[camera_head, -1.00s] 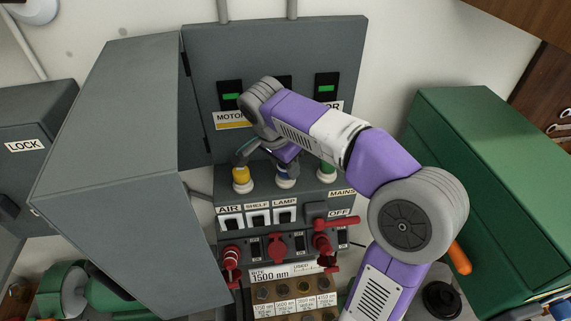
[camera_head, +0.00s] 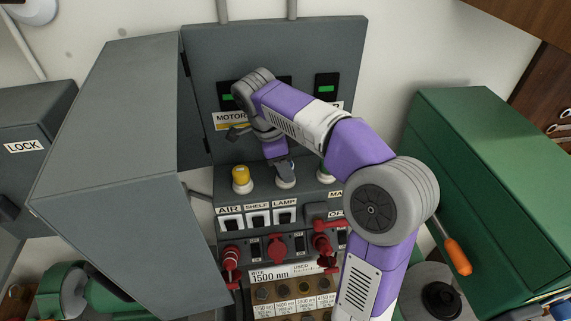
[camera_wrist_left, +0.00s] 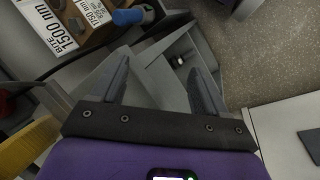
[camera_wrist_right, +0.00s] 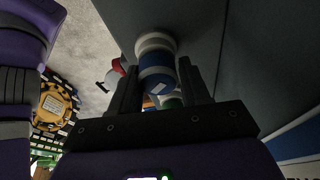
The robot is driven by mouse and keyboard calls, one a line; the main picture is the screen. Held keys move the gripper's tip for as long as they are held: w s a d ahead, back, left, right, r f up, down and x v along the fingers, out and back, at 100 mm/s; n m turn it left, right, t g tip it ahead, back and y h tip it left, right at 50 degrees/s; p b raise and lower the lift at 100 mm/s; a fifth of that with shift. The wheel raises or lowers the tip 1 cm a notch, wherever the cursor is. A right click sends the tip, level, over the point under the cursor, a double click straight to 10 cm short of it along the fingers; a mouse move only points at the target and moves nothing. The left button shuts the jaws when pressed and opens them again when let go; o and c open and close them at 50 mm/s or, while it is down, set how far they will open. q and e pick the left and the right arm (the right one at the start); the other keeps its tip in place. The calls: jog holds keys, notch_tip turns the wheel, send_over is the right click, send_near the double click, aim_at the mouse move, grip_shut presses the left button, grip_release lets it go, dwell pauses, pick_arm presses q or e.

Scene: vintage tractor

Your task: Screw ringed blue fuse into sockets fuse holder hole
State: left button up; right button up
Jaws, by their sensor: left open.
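The ringed blue fuse (camera_wrist_right: 157,62) shows in the right wrist view, between my right fingertips, with pale rings around its blue body. In the head view my right gripper (camera_head: 283,171) points down at the middle place of the fuse row and hides most of the fuse. A pale holder rim (camera_head: 286,185) shows under it. The fingers of my right gripper, also in the right wrist view (camera_wrist_right: 160,68), lie against both sides of the fuse. How deep the fuse sits is hidden. My left gripper (camera_wrist_left: 160,75) is open and empty, below the panel.
A yellow-topped fuse (camera_head: 241,176) stands left of the blue one; a green one (camera_head: 325,170) is partly hidden at right. Switches (camera_head: 258,217) and red plugs (camera_head: 231,259) lie below. The open grey cabinet door (camera_head: 110,150) blocks the left; a green box (camera_head: 470,180) stands right.

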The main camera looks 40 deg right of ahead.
jog(key=shift+s+a+f, duration=0.1)
jog(key=shift+a+f, duration=0.05)
jog(key=shift+f, duration=0.15)
jog(key=n+t, duration=0.1)
jog(key=n, duration=0.5)
jog(key=shift+r, duration=0.15)
jog(key=n+t, duration=0.1)
jog(key=n, duration=0.2)
jog(key=n+t, duration=0.1)
jog(key=n, duration=0.2)
jog(key=c, duration=0.5)
jog(key=m+g, duration=0.1)
jog(key=m, duration=0.3)
jog(key=shift+h, duration=0.3)
jog(key=shift+c, duration=0.2)
jog(key=m+g, duration=0.1)
jog(key=m, duration=0.2)
jog(key=m+g, duration=0.1)
jog(key=m, duration=0.4)
jog(key=shift+f, duration=0.2)
